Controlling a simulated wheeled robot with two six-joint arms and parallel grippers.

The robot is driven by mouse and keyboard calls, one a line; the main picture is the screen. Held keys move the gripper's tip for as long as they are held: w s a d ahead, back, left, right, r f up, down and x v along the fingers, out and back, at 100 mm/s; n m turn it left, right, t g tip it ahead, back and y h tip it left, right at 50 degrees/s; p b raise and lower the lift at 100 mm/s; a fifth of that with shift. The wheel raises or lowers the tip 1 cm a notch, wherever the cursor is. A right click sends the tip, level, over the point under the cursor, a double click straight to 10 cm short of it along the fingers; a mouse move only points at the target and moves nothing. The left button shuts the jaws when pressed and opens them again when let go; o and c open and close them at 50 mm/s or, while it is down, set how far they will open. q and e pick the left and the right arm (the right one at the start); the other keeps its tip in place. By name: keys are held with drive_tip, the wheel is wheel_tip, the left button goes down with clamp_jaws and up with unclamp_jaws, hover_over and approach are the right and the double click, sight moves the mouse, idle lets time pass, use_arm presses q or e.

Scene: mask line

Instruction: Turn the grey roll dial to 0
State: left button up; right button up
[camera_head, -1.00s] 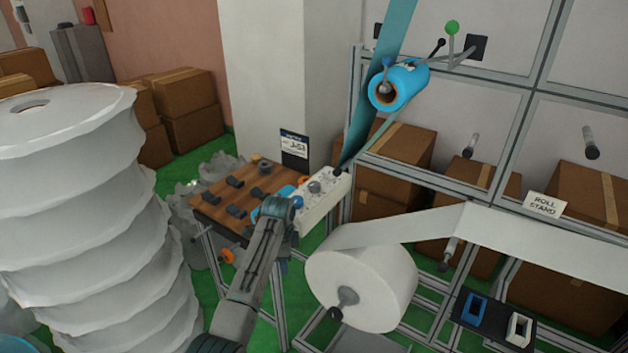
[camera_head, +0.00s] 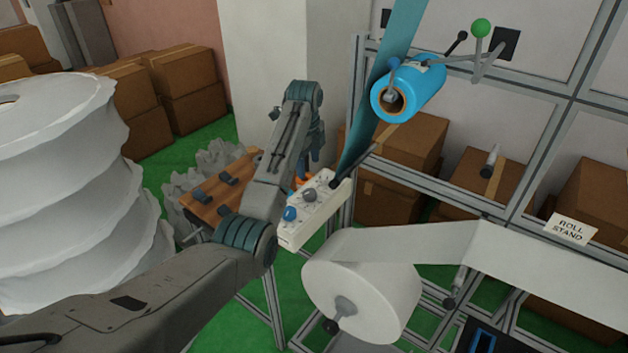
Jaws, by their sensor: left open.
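The grey roll dial (camera_head: 309,195) sits on top of a white control box (camera_head: 300,234) near the middle of the head view. A blue dial (camera_head: 290,213) is beside it, towards the near end of the box. The numbers around the grey dial are too small to read. My left gripper (camera_head: 317,160) hangs from the raised wrist, pointing down near the far end of the box, just behind the grey dial in the picture. It is open and its fingertips are small and partly hidden; I cannot tell whether they touch anything. My right gripper is not in view.
A wooden board with dark parts (camera_head: 212,198) lies left of the box, partly behind my left arm. A large white roll (camera_head: 370,283) and a blue roll (camera_head: 410,90) are at right on a metal frame. A tall white stack (camera_head: 75,210) stands at left.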

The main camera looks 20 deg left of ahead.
sight(309, 192)
use_arm(q)
drive_tip(key=f+p, duration=0.1)
drive_tip(key=f, duration=0.2)
drive_tip(key=f+p, duration=0.1)
drive_tip(key=shift+s+f+p, duration=0.25)
drive_tip(key=shift+s+p, duration=0.05)
drive_tip(key=shift+p, duration=0.05)
drive_tip(key=f, duration=0.1)
drive_tip(key=f+p, duration=0.1)
drive_tip(key=f, duration=0.1)
drive_tip(key=w+f, duration=0.1)
drive_tip(key=f, duration=0.1)
drive_tip(key=shift+f, duration=0.4)
drive_tip(key=shift+s, duration=0.15)
drive_tip(key=shift+c, duration=1)
drive_tip(key=c, duration=0.8)
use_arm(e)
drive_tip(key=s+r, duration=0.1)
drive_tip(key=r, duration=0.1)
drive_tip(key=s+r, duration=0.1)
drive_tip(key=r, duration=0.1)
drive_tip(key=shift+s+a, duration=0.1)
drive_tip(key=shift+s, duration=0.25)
